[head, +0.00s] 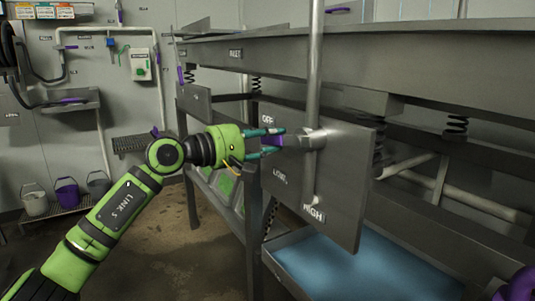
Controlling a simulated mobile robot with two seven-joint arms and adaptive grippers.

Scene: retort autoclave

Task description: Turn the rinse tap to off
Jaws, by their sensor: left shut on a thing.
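The rinse tap is mounted on a dark grey square plate (340,180) with a vertical pipe. The plate is marked OFF near the top, LOW at the left and HIGH at the bottom. The fingers hide part of the lever. My right gripper is not in view.
A long grey metal bench frame (390,50) with springs runs behind the plate. A blue-bottomed tray (345,270) lies below it. Buckets (68,193) stand on a rack at the left wall. A purple part (522,284) shows at the lower right edge. The floor at left centre is clear.

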